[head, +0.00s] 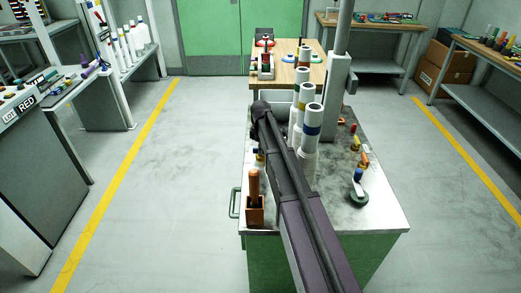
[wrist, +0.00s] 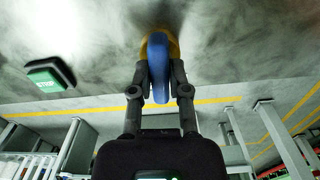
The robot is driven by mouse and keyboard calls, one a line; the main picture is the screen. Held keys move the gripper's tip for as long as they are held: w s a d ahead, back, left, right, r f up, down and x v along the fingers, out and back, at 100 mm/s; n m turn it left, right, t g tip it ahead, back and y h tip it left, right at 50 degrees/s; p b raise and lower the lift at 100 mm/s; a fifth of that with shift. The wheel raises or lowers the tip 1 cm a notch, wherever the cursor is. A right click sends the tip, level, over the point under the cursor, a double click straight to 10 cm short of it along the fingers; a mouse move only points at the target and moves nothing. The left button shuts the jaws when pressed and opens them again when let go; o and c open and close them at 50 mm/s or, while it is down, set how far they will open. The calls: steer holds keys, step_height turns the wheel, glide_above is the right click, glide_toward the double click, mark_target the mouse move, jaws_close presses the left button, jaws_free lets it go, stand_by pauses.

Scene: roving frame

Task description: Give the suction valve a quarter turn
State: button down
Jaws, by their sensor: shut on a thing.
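In the wrist view, my gripper (wrist: 160,82) is shut on a blue handle (wrist: 160,62), one finger on each side. The handle sits in front of a yellow, brass-like valve body (wrist: 172,44) against a grey surface. No label shows on this valve, so I cannot read whether it is the suction valve. In the head view, my arm reaches out over a steel-topped green cart, and my gripper is hidden by it.
A green STOP button (wrist: 50,76) is left of my gripper in the wrist view. A grey post (head: 338,80) rises behind. Floor is clear both sides.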

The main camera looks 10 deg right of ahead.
steer(key=shift+n, duration=0.6)
steer(key=c, duration=0.6)
jaws_free()
steer(key=shift+m, duration=0.3)
